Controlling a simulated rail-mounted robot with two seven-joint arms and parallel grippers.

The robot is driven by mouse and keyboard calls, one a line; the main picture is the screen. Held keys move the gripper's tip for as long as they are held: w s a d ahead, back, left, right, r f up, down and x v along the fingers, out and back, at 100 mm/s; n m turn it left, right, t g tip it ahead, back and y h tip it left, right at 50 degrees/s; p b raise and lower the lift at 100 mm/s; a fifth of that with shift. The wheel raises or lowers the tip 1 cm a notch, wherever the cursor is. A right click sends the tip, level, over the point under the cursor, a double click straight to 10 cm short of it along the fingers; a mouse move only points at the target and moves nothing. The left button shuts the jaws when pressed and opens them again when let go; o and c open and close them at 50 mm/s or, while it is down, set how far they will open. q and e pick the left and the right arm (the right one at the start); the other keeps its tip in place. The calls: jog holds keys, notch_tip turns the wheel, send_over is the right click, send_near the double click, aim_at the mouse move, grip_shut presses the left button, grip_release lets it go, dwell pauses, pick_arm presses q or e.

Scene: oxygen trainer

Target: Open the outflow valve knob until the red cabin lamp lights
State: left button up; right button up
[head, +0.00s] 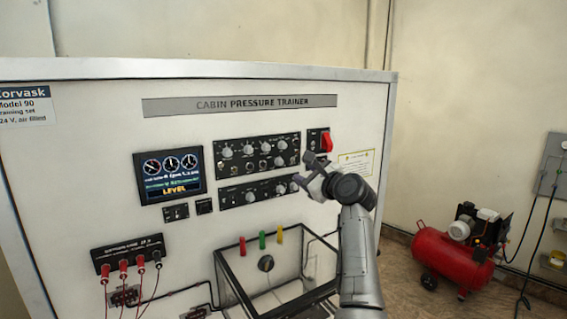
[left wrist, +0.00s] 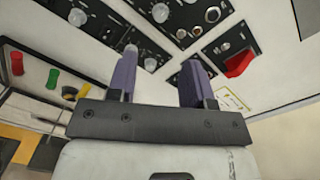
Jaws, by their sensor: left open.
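My left gripper (head: 303,174) is open and empty in front of the right end of the control panels. In the left wrist view its two purple fingers (left wrist: 161,62) stand apart with nothing between them. Light round knobs sit on the upper panel (head: 257,151) and lower panel (head: 258,190). Their labels are too small to read, so I cannot tell which is the outflow valve knob. Red (head: 242,246), green (head: 262,240) and yellow (head: 279,234) posts stand by the clear box; the red one shows no clear glow. My right gripper is out of view.
A red switch (head: 326,142) juts out right of the upper panel, close to my gripper. The display (head: 169,175) reads LEVEL. The clear box (head: 245,290) projects below the panels. Cabled sockets (head: 127,254) are at lower left. A red compressor (head: 452,257) stands at right.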

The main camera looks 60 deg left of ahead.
aim_at(281, 162)
pick_arm(q)
jog(key=a+p, duration=0.3)
jog(key=a, duration=0.7)
jog(key=shift+s+r, duration=0.1)
jog(key=shift+a+p, duration=0.35)
jog(key=shift+a, duration=0.4)
grip_shut()
